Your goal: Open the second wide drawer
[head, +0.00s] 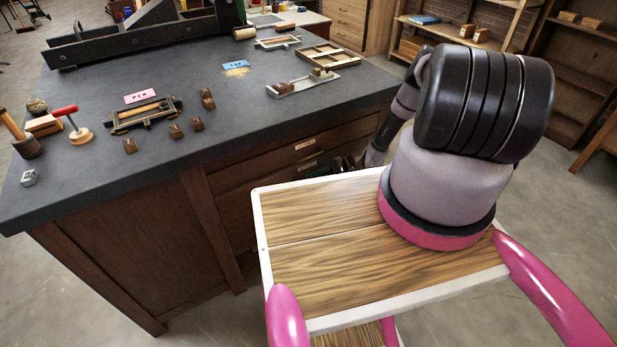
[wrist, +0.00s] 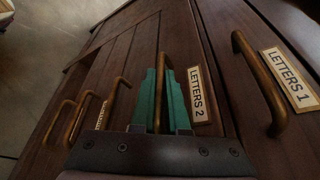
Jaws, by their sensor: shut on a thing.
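The second wide drawer, with its label LETTERS 2 (wrist: 197,94), is in the middle of the wrist view. Its brass handle (wrist: 159,88) stands between the green fingers of my gripper (wrist: 166,80), which is shut on it. The head view shows the drawer's label (head: 307,166) below the top drawer's label on the cabinet front. There my gripper (head: 342,163) is mostly hidden behind my arm and body. I cannot tell whether the drawer stands out from the front.
The LETTERS 1 drawer (wrist: 265,60) has a brass handle (wrist: 260,85) close beside my gripper. Several more handles line the other side. The dark worktop (head: 225,125) above holds small wooden pieces, a red-handled stamp (head: 72,121) and trays.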

